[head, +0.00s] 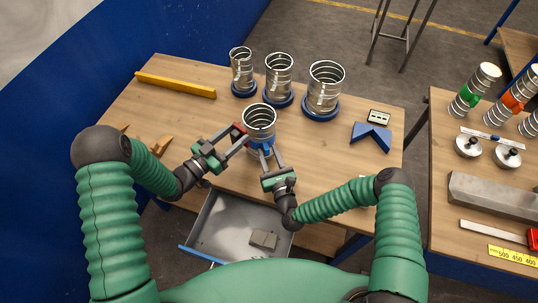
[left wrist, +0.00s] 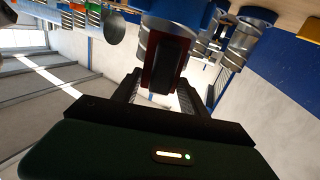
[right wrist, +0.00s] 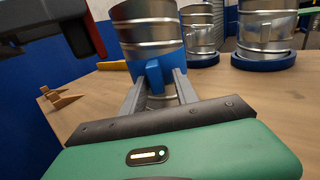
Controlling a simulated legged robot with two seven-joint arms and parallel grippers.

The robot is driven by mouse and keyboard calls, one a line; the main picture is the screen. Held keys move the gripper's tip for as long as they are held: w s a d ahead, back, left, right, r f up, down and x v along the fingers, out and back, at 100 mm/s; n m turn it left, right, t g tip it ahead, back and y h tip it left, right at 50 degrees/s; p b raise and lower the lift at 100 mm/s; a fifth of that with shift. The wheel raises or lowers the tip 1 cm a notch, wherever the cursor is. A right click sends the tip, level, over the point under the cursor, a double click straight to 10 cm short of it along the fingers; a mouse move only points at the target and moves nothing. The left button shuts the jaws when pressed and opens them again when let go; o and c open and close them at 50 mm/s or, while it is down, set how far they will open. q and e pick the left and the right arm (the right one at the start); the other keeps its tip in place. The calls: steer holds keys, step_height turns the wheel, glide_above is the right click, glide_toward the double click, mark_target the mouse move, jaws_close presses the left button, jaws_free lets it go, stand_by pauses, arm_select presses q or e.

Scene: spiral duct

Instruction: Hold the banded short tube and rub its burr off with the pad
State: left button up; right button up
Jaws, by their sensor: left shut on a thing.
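The banded short tube (head: 260,118) is a ribbed metal tube with a blue band and stands upright near the table's front edge. In the right wrist view its blue band (right wrist: 176,64) carries a blue tab (right wrist: 154,76). My right gripper (head: 266,158) is at the tube's near side, its fingers apart on either side of the tab, with a gap visible at the right finger. My left gripper (head: 237,138) is shut on the red and dark pad (left wrist: 165,65), at the tube's left side. I cannot tell whether pad and tube touch. The burr cannot be made out.
Three metal tubes in blue bases (head: 322,90) stand behind. A yellow bar (head: 175,85), wooden pieces (head: 155,145), a blue V-shaped block (head: 371,136) and a small gauge (head: 379,117) lie on the table. An open drawer (head: 215,235) holds a grey block (head: 264,239).

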steer(key=shift+a, duration=0.35)
jaws_close()
steer(key=shift+d, duration=0.15)
stand_by(0.7)
